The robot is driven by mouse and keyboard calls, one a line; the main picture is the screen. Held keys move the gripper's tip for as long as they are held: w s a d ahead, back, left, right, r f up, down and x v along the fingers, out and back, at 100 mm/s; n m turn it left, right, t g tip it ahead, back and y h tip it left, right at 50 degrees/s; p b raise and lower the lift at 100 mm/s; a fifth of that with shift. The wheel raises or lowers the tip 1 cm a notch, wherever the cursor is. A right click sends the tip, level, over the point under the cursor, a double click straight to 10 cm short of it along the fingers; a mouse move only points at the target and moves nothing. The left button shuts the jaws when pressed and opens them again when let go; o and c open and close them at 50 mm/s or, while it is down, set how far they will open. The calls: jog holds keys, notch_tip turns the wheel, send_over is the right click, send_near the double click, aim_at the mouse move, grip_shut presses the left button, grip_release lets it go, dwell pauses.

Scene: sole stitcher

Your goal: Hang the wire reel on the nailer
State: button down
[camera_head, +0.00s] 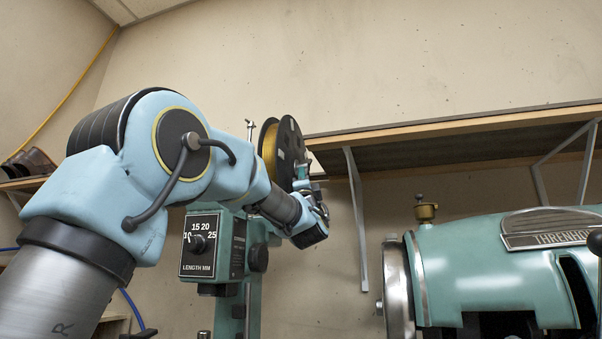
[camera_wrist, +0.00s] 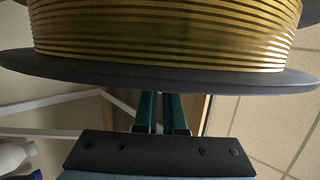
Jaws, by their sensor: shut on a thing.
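The wire reel (camera_head: 291,146) has dark flanges and yellow-gold wire, and stands on edge above the nailer (camera_head: 213,247). The nailer is a green machine with a black dial plate marked LENGTH MM. A thin metal post (camera_head: 250,130) rises above the nailer, just left of the reel in the picture. My gripper (camera_head: 306,183) is at the reel's lower right, shut on it. In the wrist view the reel's wire (camera_wrist: 160,40) and dark flange fill the top, and my gripper's two teal fingers (camera_wrist: 158,98) reach up to the flange. Their contact point is hidden, and I cannot tell whether the reel touches the nailer.
A wooden shelf (camera_head: 450,127) on metal brackets runs along the wall behind, right of the reel. A large green machine (camera_head: 490,270) with a brass cup stands at the lower right. Bare wall shows between it and the nailer.

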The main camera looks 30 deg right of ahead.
jog(key=shift+w+d+f, duration=1.4)
jog(key=shift+w+f, duration=0.15)
jog(key=shift+f, duration=0.05)
dwell(0.3)
jog(key=shift+f+b, duration=0.35)
jog(key=shift+b, duration=0.15)
dwell(0.5)
jog(key=c, duration=0.9)
grip_release()
jog(key=b+v, duration=0.5)
jog(key=v, duration=0.6)
jog(key=shift+w+d, duration=0.1)
